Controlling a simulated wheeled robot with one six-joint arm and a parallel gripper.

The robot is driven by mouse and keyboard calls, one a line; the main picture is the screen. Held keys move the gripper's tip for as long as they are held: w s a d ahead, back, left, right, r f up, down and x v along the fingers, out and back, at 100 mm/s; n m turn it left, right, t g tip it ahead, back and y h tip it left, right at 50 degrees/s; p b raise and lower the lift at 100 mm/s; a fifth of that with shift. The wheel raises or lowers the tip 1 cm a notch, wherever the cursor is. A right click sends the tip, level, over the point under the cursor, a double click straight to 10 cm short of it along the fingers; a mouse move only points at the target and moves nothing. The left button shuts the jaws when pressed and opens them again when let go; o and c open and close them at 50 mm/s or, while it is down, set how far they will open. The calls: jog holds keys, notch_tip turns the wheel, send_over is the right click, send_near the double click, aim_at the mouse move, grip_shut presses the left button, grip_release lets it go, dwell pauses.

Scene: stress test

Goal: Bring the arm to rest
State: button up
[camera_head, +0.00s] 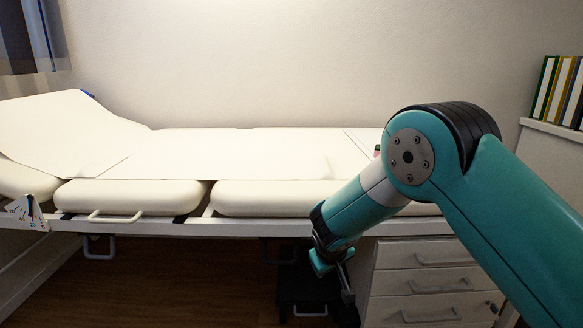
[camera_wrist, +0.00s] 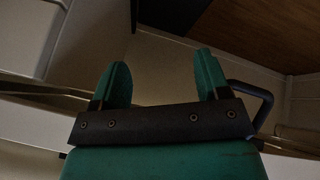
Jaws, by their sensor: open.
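My arm is teal with dark bands and reaches in from the right in the head view, bent at a grey-capped joint, its forearm sloping down to the left. My gripper (camera_wrist: 160,82) shows in the wrist view with two teal fingers standing apart and nothing between them. In the head view the wrist end hangs in front of the couch's front edge, just left of the drawer cabinet, and the fingers are hard to make out there.
A white padded examination couch (camera_head: 245,154) with a raised left backrest spans the scene. A white drawer cabinet (camera_head: 415,281) stands below it at right. Books (camera_head: 556,90) stand on a white cupboard (camera_head: 548,157) at far right. Wooden floor (camera_head: 170,285) is open at lower left.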

jog(key=s+d+r+g+y, duration=0.2)
jog(key=s+r, duration=0.8)
jog(key=s, duration=0.1)
jog(key=s+d+r+g+y, duration=0.2)
jog(key=s+r, duration=0.8)
jog(key=s, duration=0.2)
jog(key=s+d+r+n+g+y, duration=0.1)
jog(key=s+r, duration=0.1)
jog(key=s, duration=0.5)
jog(key=s+r+n+g, duration=0.1)
jog(key=s+r, duration=0.1)
jog(key=s, duration=0.6)
notch_tip(320, 180, up, 33)
jog(key=p, duration=3.3)
jog(key=shift+w+p, duration=0.4)
